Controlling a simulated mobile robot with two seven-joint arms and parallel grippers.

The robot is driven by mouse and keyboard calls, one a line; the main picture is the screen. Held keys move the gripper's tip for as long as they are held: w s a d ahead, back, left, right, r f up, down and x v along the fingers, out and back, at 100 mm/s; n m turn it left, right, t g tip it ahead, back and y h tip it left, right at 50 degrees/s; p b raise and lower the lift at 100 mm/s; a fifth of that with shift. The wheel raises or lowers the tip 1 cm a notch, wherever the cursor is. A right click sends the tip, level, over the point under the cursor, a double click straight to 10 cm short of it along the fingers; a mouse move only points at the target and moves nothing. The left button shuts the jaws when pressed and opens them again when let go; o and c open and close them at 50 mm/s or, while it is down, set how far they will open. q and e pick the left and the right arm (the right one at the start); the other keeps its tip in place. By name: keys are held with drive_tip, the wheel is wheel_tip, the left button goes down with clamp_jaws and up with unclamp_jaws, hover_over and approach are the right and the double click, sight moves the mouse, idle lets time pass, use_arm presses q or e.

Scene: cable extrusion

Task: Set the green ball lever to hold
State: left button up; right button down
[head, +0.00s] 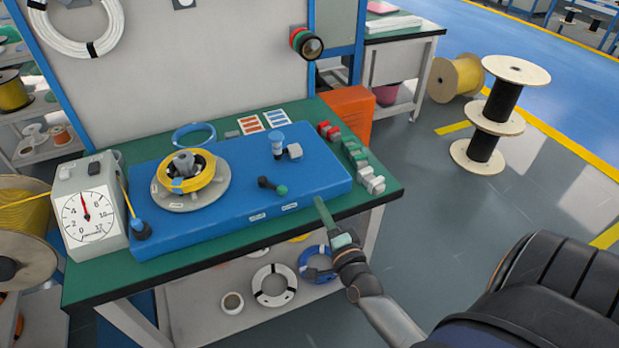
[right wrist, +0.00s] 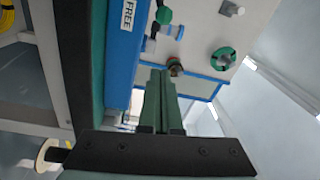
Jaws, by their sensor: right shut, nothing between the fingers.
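The green ball lever (head: 282,190) sits on the blue top of the machine, near its front edge. Its black arm runs from a pivot toward the right, and the ball is near the right one of two small white labels (head: 290,206). In the right wrist view the green ball (right wrist: 164,15) shows at the top, beside a label reading FREE (right wrist: 127,15). My right gripper (head: 320,203) is shut and empty, in front of and to the right of the lever, apart from it, by the bench's front edge. My left gripper is not in view.
The blue machine (head: 230,225) stands on a green bench (head: 95,285). Small red and green clamps (head: 357,156) line the right side. The floor to the right has spools.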

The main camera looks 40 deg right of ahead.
sight(306, 190)
drive_tip(key=x, duration=0.9)
drive_tip(key=shift+w, duration=0.2)
drive_tip(key=a, duration=0.3)
drive_tip(key=shift+s+a+f+p, duration=0.25)
drive_tip(key=shift+s+f+p, duration=0.05)
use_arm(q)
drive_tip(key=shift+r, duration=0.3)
use_arm(e)
drive_tip(key=shift+a+f, duration=0.1)
drive_tip(key=shift+a, duration=0.2)
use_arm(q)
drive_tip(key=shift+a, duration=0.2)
